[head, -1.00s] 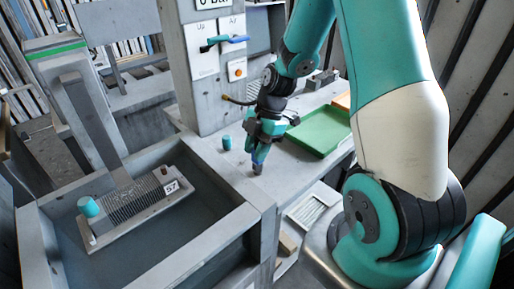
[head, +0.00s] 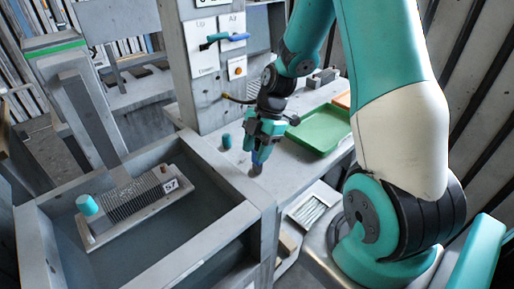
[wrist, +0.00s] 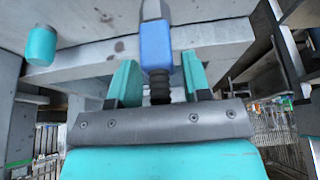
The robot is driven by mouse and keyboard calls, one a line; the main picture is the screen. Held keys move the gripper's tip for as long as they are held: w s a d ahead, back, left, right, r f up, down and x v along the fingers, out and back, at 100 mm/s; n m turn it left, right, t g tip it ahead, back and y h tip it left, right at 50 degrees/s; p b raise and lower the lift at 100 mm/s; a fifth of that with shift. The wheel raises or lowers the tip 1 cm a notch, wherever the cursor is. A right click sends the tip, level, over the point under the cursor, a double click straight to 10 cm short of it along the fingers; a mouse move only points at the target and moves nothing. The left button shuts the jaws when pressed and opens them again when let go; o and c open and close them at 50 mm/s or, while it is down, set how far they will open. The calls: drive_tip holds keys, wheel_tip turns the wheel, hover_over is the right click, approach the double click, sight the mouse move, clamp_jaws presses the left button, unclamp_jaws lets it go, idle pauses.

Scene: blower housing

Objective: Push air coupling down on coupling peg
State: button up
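The blue air coupling (head: 261,156) stands upright at the near edge of the grey bench. Its grey lower end (head: 257,168) meets the bench there; the peg itself is hidden or cannot be told apart from it. My gripper (head: 262,138) is directly above, pointing down. In the wrist view, the coupling (wrist: 156,45) and its black ribbed end lie between my gripper's two teal fingers (wrist: 160,75).
A teal cylinder (head: 227,141) stands on the bench left of my gripper. A green tray (head: 322,130) lies to the right. A grey upright panel (head: 205,60) with levers rises behind. A finned housing (head: 135,202) with a teal cap sits in the trough at left.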

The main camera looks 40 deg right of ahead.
drive_tip(key=shift+o, duration=0.9)
drive_tip(key=v, duration=1.7)
drive_tip(key=shift+r, duration=0.25)
drive_tip(key=s+a+r+m, duration=0.1)
drive_tip(key=s+a+m, duration=0.2)
drive_tip(key=a, duration=0.6)
drive_tip(key=s+a+r+m, duration=0.1)
drive_tip(key=s+a+m, duration=0.1)
drive_tip(key=a, duration=0.7)
drive_tip(key=s+a+f+m, duration=0.1)
drive_tip(key=s+a+m, duration=0.5)
drive_tip(key=s, duration=0.5)
drive_tip(key=a, duration=0.2)
drive_tip(key=shift+s+a, duration=0.25)
drive_tip(key=shift+a, duration=0.05)
